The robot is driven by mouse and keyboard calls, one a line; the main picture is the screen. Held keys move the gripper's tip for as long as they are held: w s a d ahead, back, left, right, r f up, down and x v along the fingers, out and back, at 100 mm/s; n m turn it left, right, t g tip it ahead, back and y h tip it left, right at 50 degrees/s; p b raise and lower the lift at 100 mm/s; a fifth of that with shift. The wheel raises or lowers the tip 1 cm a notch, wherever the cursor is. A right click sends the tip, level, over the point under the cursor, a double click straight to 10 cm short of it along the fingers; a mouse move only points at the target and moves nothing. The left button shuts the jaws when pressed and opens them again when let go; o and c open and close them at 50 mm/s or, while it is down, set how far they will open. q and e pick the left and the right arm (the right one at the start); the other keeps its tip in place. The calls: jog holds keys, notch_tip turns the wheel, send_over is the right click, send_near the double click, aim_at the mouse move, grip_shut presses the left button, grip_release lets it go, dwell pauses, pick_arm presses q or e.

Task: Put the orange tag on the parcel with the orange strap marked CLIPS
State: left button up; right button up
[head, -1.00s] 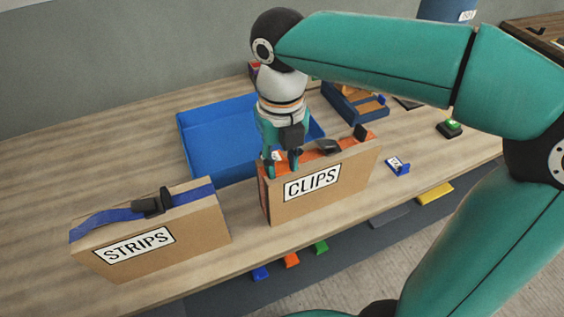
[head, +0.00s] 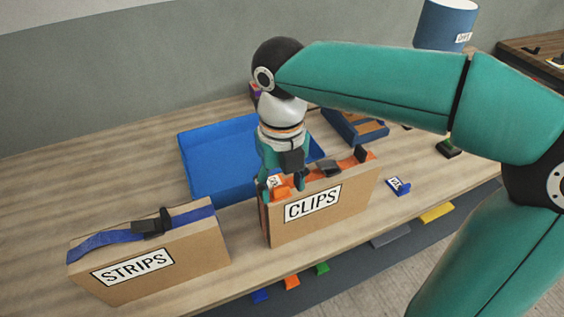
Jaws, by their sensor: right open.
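The parcel marked CLIPS (head: 350,205) stands upright on the table, an orange strap (head: 345,163) with a black buckle along its top. An orange tag (head: 281,191) with a white label sits at the left end of the parcel's top, by the strap. It is partly hidden by my fingers, so I cannot tell whether it is fastened. My right gripper (head: 282,186) points down there, its fingers open on either side of the tag. My left gripper is out of view.
The parcel marked STRIPS (head: 190,254), with a blue strap, stands at left. A blue tray (head: 200,165) lies behind. A blue tag (head: 398,186) lies right of CLIPS. Several coloured tabs (head: 292,282) show below the table's front edge. The table's left part is clear.

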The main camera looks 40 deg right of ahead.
aim_at(282, 189)
notch_tip(282, 189, up, 12)
jog(key=p, duration=0.1)
jog(key=shift+p, duration=0.3)
jog(key=shift+f, duration=0.1)
